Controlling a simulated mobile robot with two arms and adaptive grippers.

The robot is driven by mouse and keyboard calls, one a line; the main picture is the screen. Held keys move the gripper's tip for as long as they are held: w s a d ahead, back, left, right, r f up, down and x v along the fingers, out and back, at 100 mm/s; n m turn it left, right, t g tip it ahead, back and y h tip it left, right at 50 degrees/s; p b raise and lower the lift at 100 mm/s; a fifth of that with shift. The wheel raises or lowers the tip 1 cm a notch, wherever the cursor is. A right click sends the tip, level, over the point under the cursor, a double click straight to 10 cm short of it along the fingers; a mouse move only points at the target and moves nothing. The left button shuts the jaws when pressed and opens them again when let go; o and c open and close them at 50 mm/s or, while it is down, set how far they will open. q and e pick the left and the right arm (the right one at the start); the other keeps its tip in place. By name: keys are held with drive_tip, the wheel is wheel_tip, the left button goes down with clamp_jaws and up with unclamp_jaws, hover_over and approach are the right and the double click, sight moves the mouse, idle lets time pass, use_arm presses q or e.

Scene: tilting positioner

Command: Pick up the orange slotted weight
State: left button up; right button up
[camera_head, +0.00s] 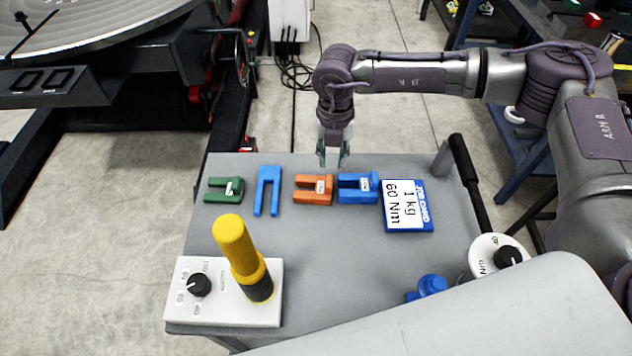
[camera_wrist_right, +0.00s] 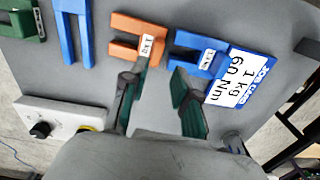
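The orange slotted weight (camera_head: 313,189) lies flat on the grey cart top, between a blue fork-shaped piece and a blue slotted weight. In the right wrist view the orange weight (camera_wrist_right: 128,47) lies just beyond the left fingertip, its label facing up. My right gripper (camera_head: 333,160) hangs down near the cart's far edge, above and behind the gap between the orange and blue weights. In the right wrist view its two fingers (camera_wrist_right: 156,80) are apart with nothing between them. My left gripper is in neither view.
A green slotted weight (camera_head: 224,190), blue fork piece (camera_head: 267,191), blue slotted weight (camera_head: 357,188) and job card (camera_head: 408,206) share the grey cart top (camera_head: 330,250). A yellow-handled tool (camera_head: 238,250) stands upright on a white control box (camera_head: 225,312) at front left. The cart's middle is clear.

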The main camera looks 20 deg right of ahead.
sight(330, 182)
wheel_tip(330, 182, down, 4)
drive_tip(key=shift+a+f+p, duration=0.1)
drive_tip(key=shift+f+p, duration=0.1)
drive_tip(key=shift+p, duration=0.65)
wheel_tip(330, 182, down, 4)
drive_tip(key=shift+a+r+p, duration=0.15)
drive_tip(key=shift+r+p, duration=0.1)
drive_tip(key=shift+p, duration=0.4)
drive_tip(key=shift+s+f, duration=0.35)
drive_tip(key=shift+f, duration=0.05)
drive_tip(key=shift+c, duration=0.3)
drive_tip(key=shift+s, duration=0.15)
clamp_jaws()
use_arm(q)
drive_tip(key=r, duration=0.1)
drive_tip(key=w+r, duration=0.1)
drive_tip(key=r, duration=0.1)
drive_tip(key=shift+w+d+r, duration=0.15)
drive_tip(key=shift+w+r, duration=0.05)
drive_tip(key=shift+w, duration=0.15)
